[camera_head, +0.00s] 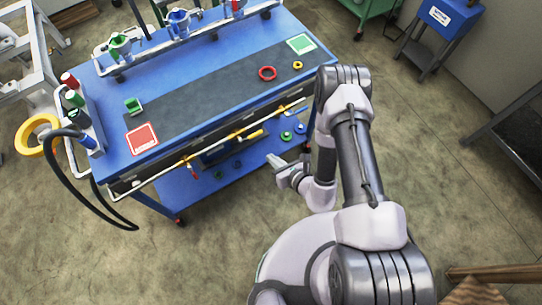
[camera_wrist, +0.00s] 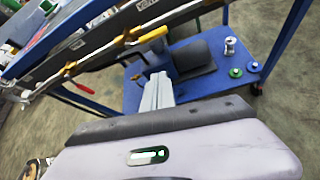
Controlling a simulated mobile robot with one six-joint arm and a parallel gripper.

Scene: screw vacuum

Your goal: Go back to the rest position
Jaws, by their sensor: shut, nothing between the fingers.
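My gripper (camera_head: 272,160) is at the front of the blue workbench (camera_head: 184,178), beside its right half and below the top edge. In the wrist view my gripper (camera_wrist: 158,82) points toward the bench's lower shelf (camera_wrist: 195,105). Its fingers are together and hold nothing. My arm reaches in from the lower right in the head view, bent, with the elbow near the bench's right corner.
On the bench top are a red square (camera_head: 142,138), a green square (camera_head: 300,44), a red ring (camera_head: 267,73) and a green part (camera_head: 133,106). A yellow-handled clamp (camera_wrist: 145,37) hangs on the front rail. Open floor (camera_head: 440,140) lies to the right.

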